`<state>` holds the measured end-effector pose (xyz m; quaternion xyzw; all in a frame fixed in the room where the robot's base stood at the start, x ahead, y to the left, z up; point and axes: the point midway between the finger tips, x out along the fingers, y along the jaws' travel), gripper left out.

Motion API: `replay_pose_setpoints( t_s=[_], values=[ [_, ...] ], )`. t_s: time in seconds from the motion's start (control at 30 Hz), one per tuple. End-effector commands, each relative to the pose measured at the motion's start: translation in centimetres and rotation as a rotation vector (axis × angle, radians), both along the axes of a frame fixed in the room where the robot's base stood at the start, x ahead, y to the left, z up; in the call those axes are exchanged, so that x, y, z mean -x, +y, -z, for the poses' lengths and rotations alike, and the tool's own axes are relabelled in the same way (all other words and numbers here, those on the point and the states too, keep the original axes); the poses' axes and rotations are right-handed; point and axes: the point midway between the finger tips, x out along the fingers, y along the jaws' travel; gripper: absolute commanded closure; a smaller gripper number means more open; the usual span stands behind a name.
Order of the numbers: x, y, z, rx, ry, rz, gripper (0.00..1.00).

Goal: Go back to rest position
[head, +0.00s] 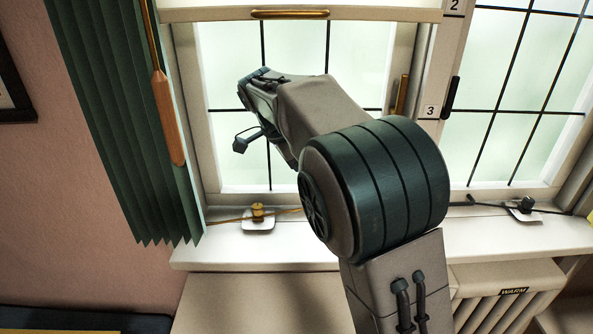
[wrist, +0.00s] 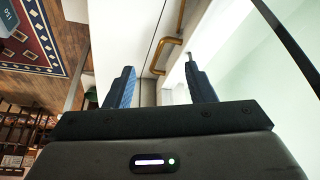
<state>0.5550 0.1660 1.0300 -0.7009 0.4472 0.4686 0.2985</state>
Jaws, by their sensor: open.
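My gripper (wrist: 158,78) is open and empty in the wrist view, its two dark fingers apart. Beyond the fingers are a pale frame and a brass handle (wrist: 165,57); nothing is between the fingertips. In the head view my arm is raised and bent in front of the left window (head: 225,60), with its far end at the upper left. The fingers are hard to make out there. The arm hides part of the window and sill.
A green pleated blind (head: 115,110) with a wooden pull (head: 166,115) hangs at the left. A brass knob (head: 257,211) and a dark knob (head: 526,204) stand on the white sill (head: 215,250). A radiator (head: 510,295) is below right. A patterned rug (wrist: 28,40) shows in the wrist view.

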Motion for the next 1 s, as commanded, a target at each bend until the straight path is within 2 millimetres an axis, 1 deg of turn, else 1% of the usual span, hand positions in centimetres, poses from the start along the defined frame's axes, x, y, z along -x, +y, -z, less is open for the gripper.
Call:
replay_pose_setpoints(
  t_s=[0.1,0.17,0.27,0.37,0.4,0.47,0.5,0.57,0.7,0.83,0.9,1.0],
  values=[
    [0.0,-0.1,0.0,-0.001,0.001,-0.001,0.50],
    [0.2,-0.4,-0.2,-0.006,0.007,-0.009,0.50],
    [1.0,-2.1,-0.7,-0.029,0.034,-0.055,0.50],
    [2.9,-4.9,-1.4,-0.069,0.077,-0.149,0.50],
    [3.8,-6.1,-1.7,-0.088,0.094,-0.197,0.50],
    [5.5,-7.8,-2.0,-0.113,0.117,-0.279,0.50],
    [6.7,-8.8,-2.2,-0.130,0.127,-0.333,0.50],
    [8.5,-10.2,-2.3,-0.150,0.139,-0.415,0.50],
    [13.1,-12.7,-2.4,-0.177,0.146,-0.606,0.50],
    [17.5,-14.5,-2.0,-0.174,0.139,-0.779,0.50],
    [19.7,-15.2,-1.5,-0.162,0.132,-0.865,0.50],
    [22.5,-15.8,-0.7,-0.137,0.127,-0.970,0.50]
  ],
)
